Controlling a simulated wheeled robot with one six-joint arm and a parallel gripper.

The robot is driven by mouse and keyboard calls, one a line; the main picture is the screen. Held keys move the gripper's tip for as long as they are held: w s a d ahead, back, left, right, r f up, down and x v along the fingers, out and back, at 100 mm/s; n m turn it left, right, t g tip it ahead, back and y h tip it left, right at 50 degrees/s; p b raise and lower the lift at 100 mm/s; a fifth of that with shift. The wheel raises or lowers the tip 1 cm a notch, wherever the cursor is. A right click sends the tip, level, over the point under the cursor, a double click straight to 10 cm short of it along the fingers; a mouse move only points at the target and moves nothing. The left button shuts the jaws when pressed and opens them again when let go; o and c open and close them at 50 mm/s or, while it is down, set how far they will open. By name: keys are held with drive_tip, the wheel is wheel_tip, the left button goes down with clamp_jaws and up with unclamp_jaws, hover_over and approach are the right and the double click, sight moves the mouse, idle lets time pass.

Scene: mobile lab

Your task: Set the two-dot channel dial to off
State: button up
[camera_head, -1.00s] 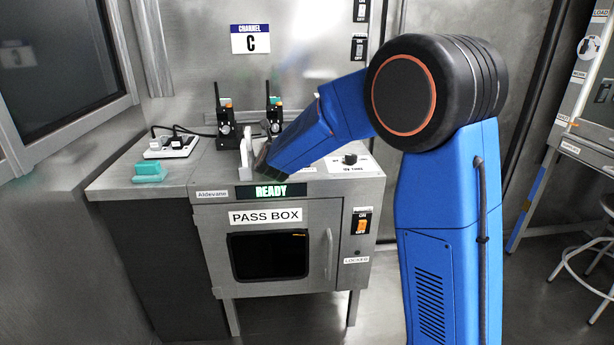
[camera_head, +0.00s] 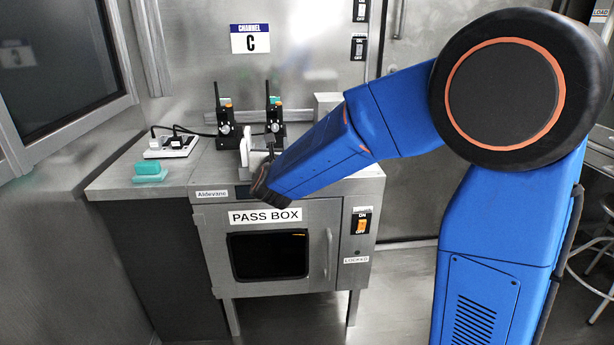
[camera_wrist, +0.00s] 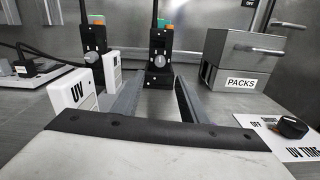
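Two black handheld radios stand upright at the back of the counter. I cannot make out two dots or a dial setting on either. My gripper (camera_wrist: 158,84) is open and empty, its fingers pointing toward the right radio and short of it. In the head view my arm hides most of the gripper.
White "UV" blocks (camera_wrist: 74,102) stand left of the fingers. A "PACKS" box (camera_wrist: 236,78) stands right. A black UV TIME dial (camera_wrist: 292,127) sits on a white plate at front right. A power strip (camera_head: 171,147) and teal block (camera_head: 150,172) lie left on the counter.

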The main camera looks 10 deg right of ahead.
drive_tip(key=s, duration=0.5)
drive_tip(key=shift+s+a, duration=0.1)
drive_tip(key=shift+a, duration=0.3)
drive_tip(key=shift+s+d+r+n+y, duration=0.2)
drive_tip(key=shift+s+d+n+y, duration=0.2)
drive_tip(key=shift+n, duration=0.4)
drive_tip(key=n, duration=0.1)
drive_tip(key=s+n+y, duration=0.1)
drive_tip(key=n, duration=0.1)
drive_tip(key=shift+s+d+r+g, duration=0.1)
drive_tip(key=shift+d+g, duration=0.3)
drive_tip(key=s+d+f+n+g+y, duration=0.2)
drive_tip(key=s+d+n+g+y, duration=0.1)
drive_tip(key=s+n, duration=0.9)
drive_tip(key=shift+d+n+g+y, duration=0.4)
drive_tip(key=shift+d+n+g, duration=0.35)
drive_tip(key=shift+n, duration=1.35)
drive_tip(key=shift+w+d, duration=0.1)
